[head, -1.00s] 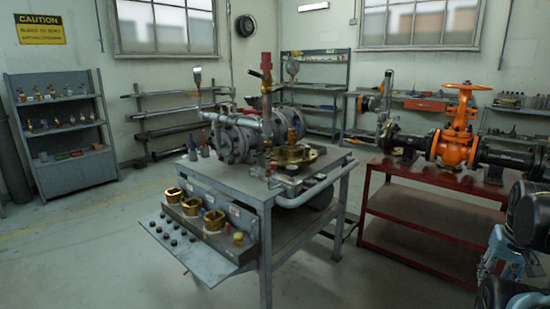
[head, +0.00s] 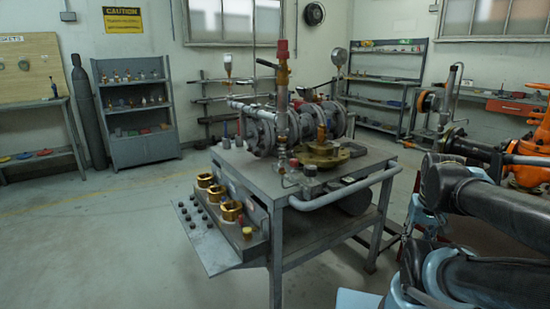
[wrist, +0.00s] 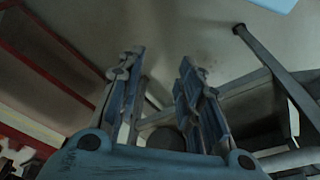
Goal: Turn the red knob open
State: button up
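A red knob-like cap (head: 282,48) tops the upright brass-coloured pipe on the grey workbench (head: 340,185). A smaller red part (head: 294,163) sits low by the same pipe; I cannot tell which one is the task's knob. My gripper shows in the wrist view (wrist: 160,68), with its two blue fingers spread apart and nothing between them. It points toward the floor, with the legs of a grey bench to the right of it. In the head view my arm is at the right, apart from the red cap, and my fingertips are not clear.
Valve bodies and pipes (head: 262,135) crowd the workbench top, and a pipe rail (head: 345,190) runs along its near right side. An orange valve (head: 535,165) stands at the far right. Grey shelves (head: 140,115) stand behind at left. The floor at front left is clear.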

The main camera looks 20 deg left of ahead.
jog(key=shift+w+a, duration=0.3)
jog(key=shift+w, duration=0.25)
jog(key=shift+o, duration=0.3)
jog(key=o, duration=0.3)
jog(key=shift+s+r, duration=0.25)
jog(key=w+a+r, duration=0.7)
jog(key=w+r, duration=0.1)
jog(key=r, duration=0.4)
notch_tip(320, 180, up, 16)
jog(key=n+g, duration=0.1)
jog(key=g, duration=0.1)
send_over(294, 160)
notch_tip(294, 160, down, 16)
jog(key=shift+w+f, duration=0.15)
jog(key=shift+f, duration=0.1)
